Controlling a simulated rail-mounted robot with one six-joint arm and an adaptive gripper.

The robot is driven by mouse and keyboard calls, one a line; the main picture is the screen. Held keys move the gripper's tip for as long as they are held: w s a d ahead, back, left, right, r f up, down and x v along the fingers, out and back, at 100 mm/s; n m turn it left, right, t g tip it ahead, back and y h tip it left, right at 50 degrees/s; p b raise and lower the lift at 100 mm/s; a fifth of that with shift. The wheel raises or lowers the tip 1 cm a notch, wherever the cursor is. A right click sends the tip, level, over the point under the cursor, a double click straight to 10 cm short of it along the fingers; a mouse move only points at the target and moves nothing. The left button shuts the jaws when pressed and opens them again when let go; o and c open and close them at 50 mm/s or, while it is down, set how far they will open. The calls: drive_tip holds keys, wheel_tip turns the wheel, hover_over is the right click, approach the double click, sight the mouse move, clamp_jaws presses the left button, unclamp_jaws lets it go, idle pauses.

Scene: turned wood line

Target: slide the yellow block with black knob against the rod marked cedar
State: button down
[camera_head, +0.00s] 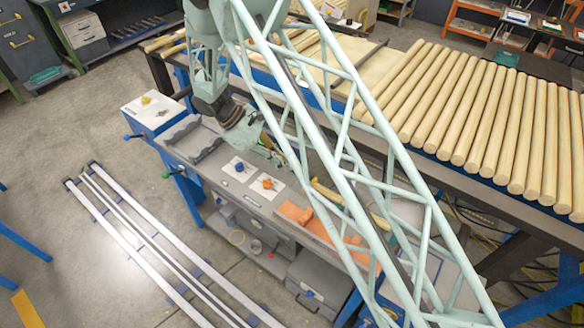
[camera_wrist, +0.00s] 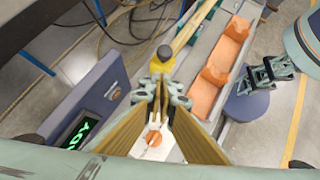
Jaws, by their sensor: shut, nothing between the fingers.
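The yellow block (camera_wrist: 161,66) with a black knob (camera_wrist: 164,52) is in the wrist view, just beyond my fingertips. A pale wooden rod (camera_wrist: 190,30) runs away from behind it. Whether block and rod touch I cannot tell, and no cedar mark is legible. My gripper (camera_wrist: 160,92) is shut with nothing between its fingers, close to the block; contact is unclear. In the head view, a yellowish rod (camera_head: 327,193) shows in part on the bench behind my arm's lattice.
Orange angled pieces (camera_wrist: 233,42) lie right of the rod. An orange knob on a white plate (camera_wrist: 151,142) sits below my fingers. A dark box with a green display (camera_wrist: 82,133) stands at left. Many logs (camera_head: 470,105) lie along the rear conveyor.

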drive_tip(key=v, duration=0.8)
drive_tip(key=shift+r, duration=0.25)
drive_tip(key=shift+a+f+b, duration=0.2)
drive_tip(key=shift+a+b, duration=0.1)
drive_tip(key=shift+b, duration=1.75)
drive_tip(key=shift+a+b, duration=0.1)
drive_tip(key=shift+b, duration=1)
drive_tip(key=shift+r, duration=0.25)
drive_tip(key=shift+s, duration=0.1)
drive_tip(key=d+r+b+x, duration=0.1)
drive_tip(key=d+x, duration=0.1)
drive_tip(key=x, duration=1.1)
drive_tip(key=shift+s+r+b, duration=0.15)
drive_tip(key=shift+r+b, duration=0.2)
